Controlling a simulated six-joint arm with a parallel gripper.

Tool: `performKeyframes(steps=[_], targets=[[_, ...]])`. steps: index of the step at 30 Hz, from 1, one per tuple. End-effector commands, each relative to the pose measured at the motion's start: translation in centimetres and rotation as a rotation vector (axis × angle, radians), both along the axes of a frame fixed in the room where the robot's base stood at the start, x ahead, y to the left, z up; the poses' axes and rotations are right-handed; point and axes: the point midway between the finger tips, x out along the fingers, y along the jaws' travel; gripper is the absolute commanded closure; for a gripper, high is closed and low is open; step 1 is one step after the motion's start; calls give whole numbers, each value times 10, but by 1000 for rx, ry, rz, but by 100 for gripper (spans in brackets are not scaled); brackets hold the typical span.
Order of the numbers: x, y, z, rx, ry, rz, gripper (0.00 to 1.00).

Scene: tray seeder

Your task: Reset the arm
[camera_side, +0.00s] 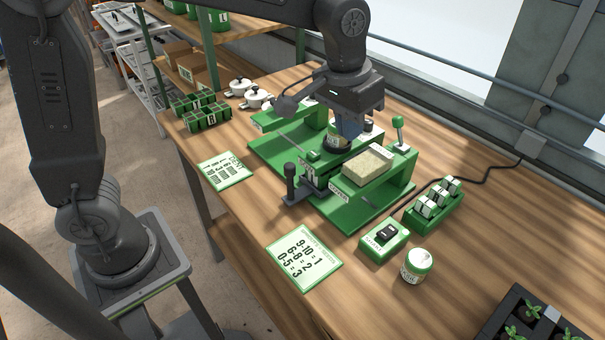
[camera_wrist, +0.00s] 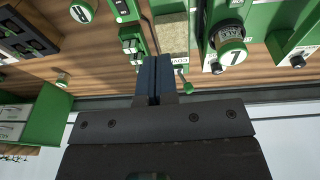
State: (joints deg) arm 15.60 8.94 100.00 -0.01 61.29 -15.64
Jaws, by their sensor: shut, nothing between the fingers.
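My gripper (camera_side: 349,124) hangs above the green seeder (camera_side: 345,208) on the wooden bench. In the wrist view my gripper (camera_wrist: 159,82) shows its two dark blue fingers pressed together with nothing between them. In the side view the fingertips are close to a round jar-like part (camera_side: 335,141) on the seeder, and I cannot tell whether they touch it. A pale speckled block (camera_side: 368,167) sits on the seeder to the right of my gripper. A black-knobbed lever (camera_side: 291,172) stands at its front left, and a green-topped lever (camera_side: 398,124) at its back right.
A green switch box (camera_side: 384,240), a labelled jar (camera_side: 416,266) and a green rack of packets (camera_side: 433,207) stand right of the seeder. A seedling tray (camera_side: 535,318) is at bottom right. Two cards (camera_side: 303,259) lie in front. White lidded pots (camera_side: 256,97) and green cups (camera_side: 200,110) stand at left.

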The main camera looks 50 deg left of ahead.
Motion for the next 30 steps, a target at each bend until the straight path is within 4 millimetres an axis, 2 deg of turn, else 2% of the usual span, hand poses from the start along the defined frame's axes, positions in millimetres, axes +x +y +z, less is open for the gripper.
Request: performKeyframes(steps=[1,6,10,15,21,30], targets=[[-15,15,12,-5,-32,6,100],[-67,54,32,-5,-122,7,100],[-108,78,34,3,-191,9,100],[-154,99,24,23,-271,11,100],[-182,109,10,41,-321,12,100],[-187,111,7,45,-328,11,100]])
